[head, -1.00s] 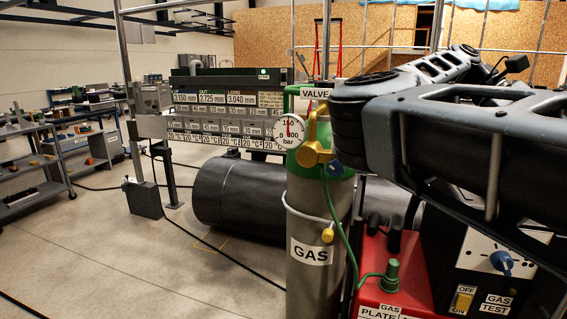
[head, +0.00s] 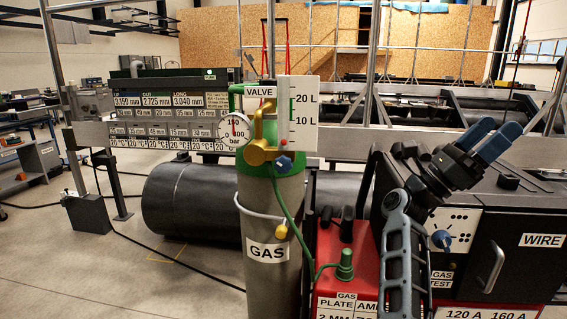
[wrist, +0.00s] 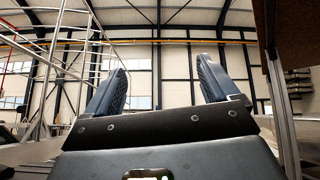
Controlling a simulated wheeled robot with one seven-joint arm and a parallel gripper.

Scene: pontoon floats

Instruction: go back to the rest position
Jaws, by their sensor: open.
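My gripper (head: 486,139) is at the right of the head view, raised above the black welding machine and tilted up to the right. Its two blue fingers are apart, with nothing visible between them. In the wrist view my gripper (wrist: 162,85) points up toward the hall's wall and roof, and its fingers are wide apart and empty. My arm rises at the lower right of the head view and hides part of the machine's front panel.
A gas cylinder (head: 268,200) with a gauge (head: 234,130) and brass valve (head: 262,145) stands left of my arm. The welding machine (head: 510,210) sits on a red unit (head: 345,270). A dark pipe (head: 190,203) lies behind. Open floor is at left.

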